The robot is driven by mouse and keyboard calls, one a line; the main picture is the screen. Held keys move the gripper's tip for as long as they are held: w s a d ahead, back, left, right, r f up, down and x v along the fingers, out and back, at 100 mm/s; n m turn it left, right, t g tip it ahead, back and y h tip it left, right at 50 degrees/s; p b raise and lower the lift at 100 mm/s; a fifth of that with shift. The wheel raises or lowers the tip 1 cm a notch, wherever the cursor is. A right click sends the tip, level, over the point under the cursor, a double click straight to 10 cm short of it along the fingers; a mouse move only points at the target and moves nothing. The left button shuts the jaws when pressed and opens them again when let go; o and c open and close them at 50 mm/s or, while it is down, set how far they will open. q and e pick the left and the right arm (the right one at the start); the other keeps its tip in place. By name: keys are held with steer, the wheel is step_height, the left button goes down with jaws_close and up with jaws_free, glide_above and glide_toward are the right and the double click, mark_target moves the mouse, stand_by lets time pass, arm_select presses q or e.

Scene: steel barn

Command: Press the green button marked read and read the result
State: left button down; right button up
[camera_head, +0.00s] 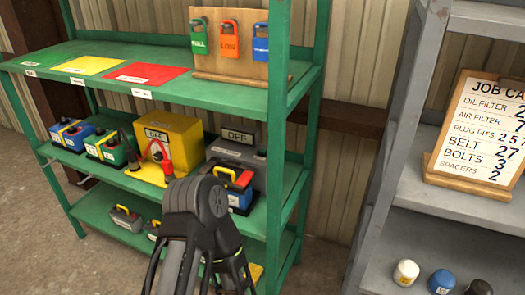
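A yellow tester box (184,138) with a dark display reading OFF (157,133) and a red clamp lead (163,158) stands on the middle shelf. To its right is a grey unit (230,152) with its own display reading OFF (238,135). A battery with a red top and yellow handle (242,182) is in front of the grey unit. I cannot make out a green button marked read on either. A black gripper (200,200), which I take as my left, rises from the bottom, overlapping the shelf front. Its fingertips are not clearly shown. My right gripper is not in view.
The green rack's upper shelf holds green, yellow and red mats (150,73) and a board with several coloured tags (252,45). Several small batteries (67,132) stand left of the tester. A grey rack (450,205) on the right holds a job card (485,125) and several caps.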

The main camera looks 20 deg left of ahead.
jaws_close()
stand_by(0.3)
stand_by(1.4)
